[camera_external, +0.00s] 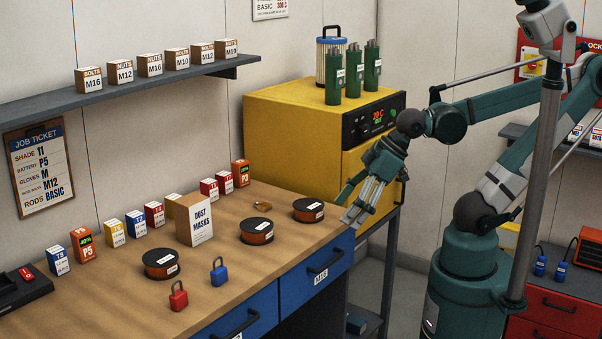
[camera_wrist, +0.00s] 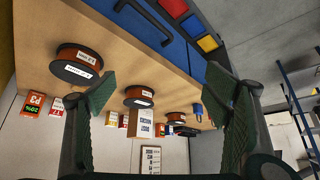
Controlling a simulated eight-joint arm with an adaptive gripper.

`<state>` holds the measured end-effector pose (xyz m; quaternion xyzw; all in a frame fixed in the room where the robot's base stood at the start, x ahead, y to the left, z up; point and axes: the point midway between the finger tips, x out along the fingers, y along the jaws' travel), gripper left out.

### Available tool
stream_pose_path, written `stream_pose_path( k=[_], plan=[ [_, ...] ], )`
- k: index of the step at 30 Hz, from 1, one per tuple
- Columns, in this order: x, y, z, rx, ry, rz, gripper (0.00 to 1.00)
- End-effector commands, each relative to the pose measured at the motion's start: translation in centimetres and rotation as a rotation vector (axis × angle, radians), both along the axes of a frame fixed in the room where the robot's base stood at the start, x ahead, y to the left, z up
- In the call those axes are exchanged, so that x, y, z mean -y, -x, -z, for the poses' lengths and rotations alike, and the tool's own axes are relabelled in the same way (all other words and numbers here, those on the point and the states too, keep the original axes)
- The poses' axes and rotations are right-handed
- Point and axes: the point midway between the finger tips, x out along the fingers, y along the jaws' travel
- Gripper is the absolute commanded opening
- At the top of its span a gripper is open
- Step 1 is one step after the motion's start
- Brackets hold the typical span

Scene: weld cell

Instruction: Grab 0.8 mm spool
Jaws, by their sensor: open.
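Three dark-rimmed spools with orange-brown sides and white labels sit on the wooden workbench (camera_external: 110,302). In the external view they are a left spool (camera_external: 162,264), a middle spool (camera_external: 257,231) and a right spool (camera_external: 308,210). In the wrist view the nearest spool (camera_wrist: 80,62) is at upper left, the second (camera_wrist: 139,96) is between the fingers, and the third (camera_wrist: 176,117) is farther off. I cannot read which label says 0.8 mm. My gripper (camera_external: 354,217) is open and empty beyond the bench's right end; its fingers also frame the wrist view (camera_wrist: 172,95).
A red padlock (camera_external: 178,297) and a blue padlock (camera_external: 218,270) stand near the front edge. A yellow cabinet (camera_external: 290,115) rises behind the bench's right end.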

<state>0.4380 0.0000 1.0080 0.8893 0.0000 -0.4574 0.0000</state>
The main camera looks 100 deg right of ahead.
Motion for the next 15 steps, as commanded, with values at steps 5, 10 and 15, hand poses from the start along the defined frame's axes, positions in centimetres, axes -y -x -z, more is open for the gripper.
stream_pose_path(
  k=[5, 10, 15],
  plan=[
    [0.0, 0.0, 0.0, 0.000, 0.000, 0.000, 0.77],
    [0.0, -0.4, -0.4, -0.002, -0.002, 0.004, 0.77],
    [-0.1, -1.6, -1.5, -0.009, -0.005, 0.015, 0.77]
  ],
)
